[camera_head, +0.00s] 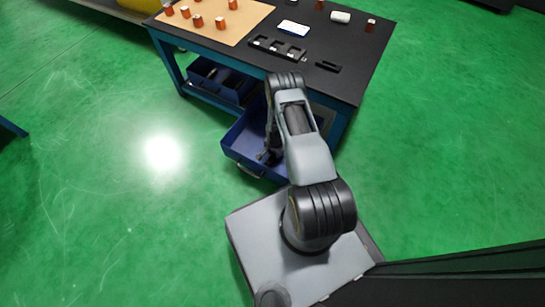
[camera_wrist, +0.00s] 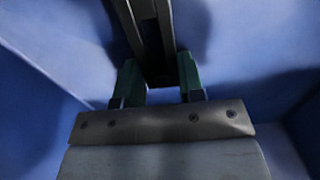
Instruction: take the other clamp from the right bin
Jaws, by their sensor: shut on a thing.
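The right bin (camera_head: 238,148) is a blue drawer pulled out from under the black-topped bench. My gripper (camera_head: 268,157) reaches down into it. In the wrist view my gripper (camera_wrist: 158,88) has its two dark green fingers closed on the clamp (camera_wrist: 148,35), a long dark bar with a groove along it. The clamp runs away from the fingers over the blue bin floor (camera_wrist: 65,35). In the head view my arm hides most of the gripper, and I cannot make out the clamp there.
The bench top (camera_head: 345,45) carries a black slotted holder (camera_head: 277,49), a small dark block (camera_head: 328,66), a blue-white box (camera_head: 294,27), and a tan board (camera_head: 240,20) with several copper-coloured pieces. Another blue bin (camera_head: 215,80) sits under the bench at left. Green floor is clear at left.

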